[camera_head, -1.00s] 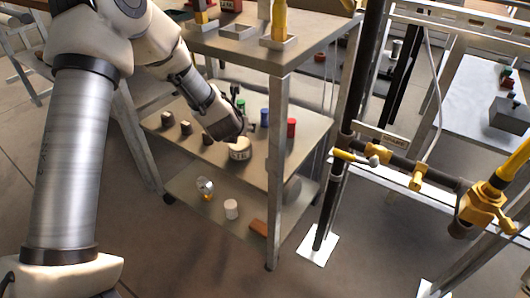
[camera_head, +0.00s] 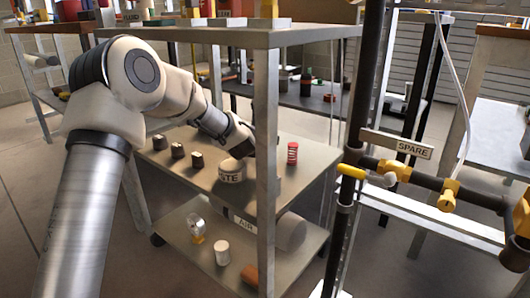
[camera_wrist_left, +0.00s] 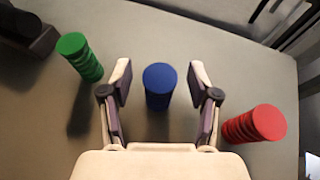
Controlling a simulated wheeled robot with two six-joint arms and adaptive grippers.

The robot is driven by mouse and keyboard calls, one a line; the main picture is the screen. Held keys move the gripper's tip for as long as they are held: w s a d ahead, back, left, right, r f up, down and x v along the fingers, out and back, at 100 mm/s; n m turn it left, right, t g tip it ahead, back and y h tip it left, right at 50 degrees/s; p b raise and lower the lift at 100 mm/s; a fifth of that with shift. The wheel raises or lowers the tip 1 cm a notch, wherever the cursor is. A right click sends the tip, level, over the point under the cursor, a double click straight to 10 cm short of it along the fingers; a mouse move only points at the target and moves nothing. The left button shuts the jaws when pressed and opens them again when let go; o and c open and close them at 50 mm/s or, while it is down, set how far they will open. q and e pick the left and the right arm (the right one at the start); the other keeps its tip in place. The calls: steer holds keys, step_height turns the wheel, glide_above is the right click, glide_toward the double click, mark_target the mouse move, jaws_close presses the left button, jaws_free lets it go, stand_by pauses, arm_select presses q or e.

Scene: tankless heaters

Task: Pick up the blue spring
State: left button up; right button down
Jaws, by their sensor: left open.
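The blue spring (camera_wrist_left: 159,88) stands upright on the cart's middle shelf, seen from above in the left wrist view. My left gripper (camera_wrist_left: 158,92) is open, with one finger on each side of the spring. Gaps show between the spring and both fingers. In the head view my left arm reaches over the shelf, and its hand (camera_head: 240,138) is partly behind the cart's front leg. The blue spring is hidden in the head view. My right gripper is not in view.
A green spring (camera_wrist_left: 80,57) stands left of the gripper and a red spring (camera_wrist_left: 255,124) right of it. The red one also shows in the head view (camera_head: 292,153). A round labelled container (camera_head: 231,171) and the cart leg (camera_head: 267,180) are close to the arm.

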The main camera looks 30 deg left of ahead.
arm_select(q)
steer(key=shift+w+r, duration=0.1)
steer(key=c, duration=1.2)
steer(key=shift+o, duration=0.2)
steer(key=shift+r, duration=0.1)
